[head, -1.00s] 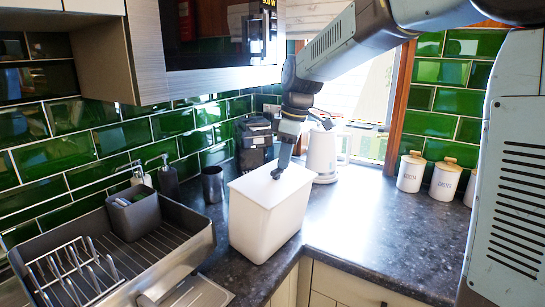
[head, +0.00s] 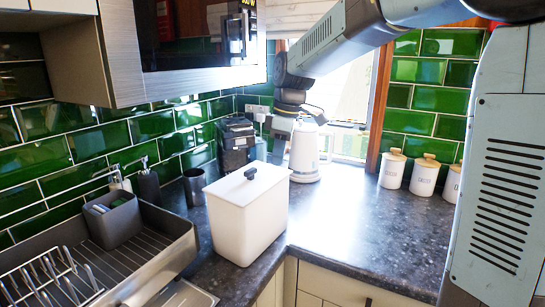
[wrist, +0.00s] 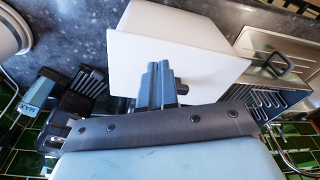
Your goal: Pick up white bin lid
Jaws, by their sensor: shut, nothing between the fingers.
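The white bin (head: 243,229) stands upright on the dark worktop. Its white lid (head: 232,184) lies flat on top, with a small black knob (head: 251,173) in the middle. My gripper (head: 278,153) is behind and to the right of the knob, and its fingertips are hard to make out there. In the wrist view my gripper's fingers (wrist: 160,70) are shut together and empty. They appear in front of the lid (wrist: 130,55), and the dark knob (wrist: 182,87) shows just right of them, partly hidden. The knob is clear of the fingers in the head view.
A sink with a dish rack (head: 50,278) and a grey caddy (head: 112,222) lies left of the bin. A dark cup (head: 195,187), a black appliance (head: 237,145) and a white kettle (head: 304,152) stand behind it. White canisters (head: 425,177) stand right. The worktop right of the bin is clear.

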